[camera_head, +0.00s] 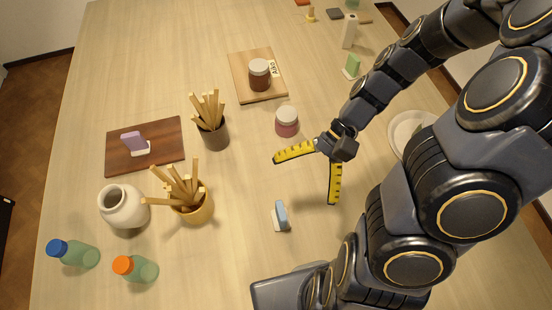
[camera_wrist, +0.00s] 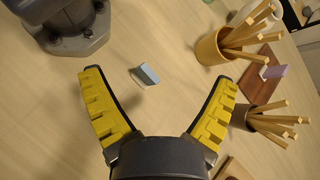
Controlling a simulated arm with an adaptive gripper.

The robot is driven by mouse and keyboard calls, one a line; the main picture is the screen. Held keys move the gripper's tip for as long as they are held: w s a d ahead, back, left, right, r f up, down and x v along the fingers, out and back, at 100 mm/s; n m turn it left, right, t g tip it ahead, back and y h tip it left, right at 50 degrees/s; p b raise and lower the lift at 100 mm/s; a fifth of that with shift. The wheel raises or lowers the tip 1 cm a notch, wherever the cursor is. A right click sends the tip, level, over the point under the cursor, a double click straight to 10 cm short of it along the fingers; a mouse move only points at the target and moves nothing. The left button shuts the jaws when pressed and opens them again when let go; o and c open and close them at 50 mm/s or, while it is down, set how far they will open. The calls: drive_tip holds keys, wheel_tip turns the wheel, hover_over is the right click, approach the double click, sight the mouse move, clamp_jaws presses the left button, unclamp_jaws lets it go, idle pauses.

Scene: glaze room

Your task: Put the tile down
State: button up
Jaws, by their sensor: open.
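My gripper (camera_head: 304,182) is open and empty above the table, its two yellow fingers spread wide. Several small tiles stand upright on white bases. A blue tile (camera_head: 281,214) is on bare table in front of my gripper. In the wrist view this blue tile (camera_wrist: 148,74) shows between the spread fingers (camera_wrist: 160,78), apart from both. A purple tile (camera_head: 134,142) stands on a dark wooden board (camera_head: 170,135) at the left. A green tile (camera_head: 352,66) stands at the back right. I cannot tell which tile the task means.
Two stick-filled pots, one dark (camera_head: 213,136) and one yellow (camera_head: 192,208), stand left of my gripper. A pink jar (camera_head: 287,121) is close behind it.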

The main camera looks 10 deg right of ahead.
sight(281, 211)
drive_tip(key=d+f+m+t+y, duration=0.3)
drive_tip(key=f+m+t+y, duration=0.2)
drive_tip(key=f+m, duration=0.55)
drive_tip(key=shift+n, duration=0.45)
drive_tip(key=x, duration=0.7)
drive_tip(key=shift+s+a+f, duration=0.1)
drive_tip(key=shift+a+f, duration=0.1)
drive_tip(key=shift+f, duration=0.25)
drive_tip(key=c, duration=1.2)
